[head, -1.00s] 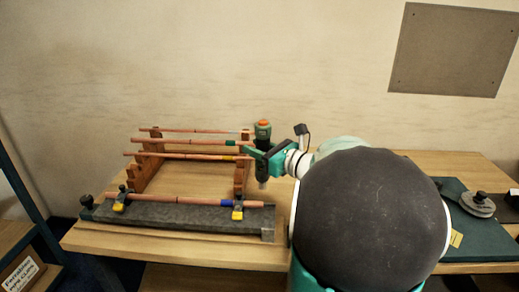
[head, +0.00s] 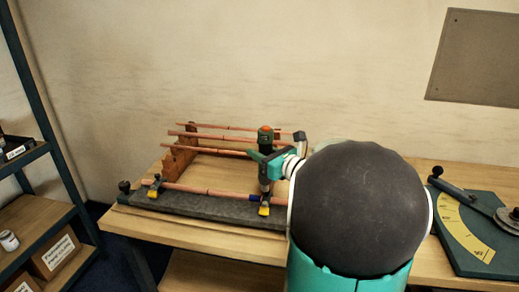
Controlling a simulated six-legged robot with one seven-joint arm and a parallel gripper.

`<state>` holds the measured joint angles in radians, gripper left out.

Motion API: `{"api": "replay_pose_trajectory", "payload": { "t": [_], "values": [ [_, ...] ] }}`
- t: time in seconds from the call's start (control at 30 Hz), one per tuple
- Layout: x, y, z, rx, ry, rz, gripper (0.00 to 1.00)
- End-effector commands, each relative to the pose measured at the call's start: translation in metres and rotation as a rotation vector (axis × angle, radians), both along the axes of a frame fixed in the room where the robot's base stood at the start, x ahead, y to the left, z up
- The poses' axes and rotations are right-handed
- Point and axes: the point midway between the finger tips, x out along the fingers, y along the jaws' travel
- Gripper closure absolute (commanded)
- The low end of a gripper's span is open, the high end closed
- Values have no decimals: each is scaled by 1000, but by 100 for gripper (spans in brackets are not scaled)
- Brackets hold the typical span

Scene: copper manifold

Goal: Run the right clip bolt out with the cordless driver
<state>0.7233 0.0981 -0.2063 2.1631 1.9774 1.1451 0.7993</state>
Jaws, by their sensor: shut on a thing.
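The cordless driver (head: 265,137), dark green with an orange top, stands upright in my gripper (head: 266,160), which is shut on it. Its nose points down over the right clip (head: 264,210), which has a yellow front. The tip looks close to or on the clip; I cannot tell whether it touches. The right clip bolt is hidden behind the driver's lower end. The left clip (head: 154,190) sits on the same copper pipe (head: 205,191), along the dark grey bar (head: 195,206).
A wooden rack (head: 181,158) behind the bar holds several copper pipes (head: 215,139). The bar lies on a wooden bench (head: 180,234). A teal plate with a yellow scale (head: 466,230) lies at the right. A shelf with boxes (head: 48,214) stands at the left.

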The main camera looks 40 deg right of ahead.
Motion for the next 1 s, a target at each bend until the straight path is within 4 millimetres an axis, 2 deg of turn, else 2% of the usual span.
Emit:
{"api": "replay_pose_trajectory", "payload": {
  "t": [0.5, 1.0],
  "values": [
    [1, 3, -39, 0, -3, 4, 94],
    [1, 4, -43, -2, -4, 4, 94]
  ]
}}
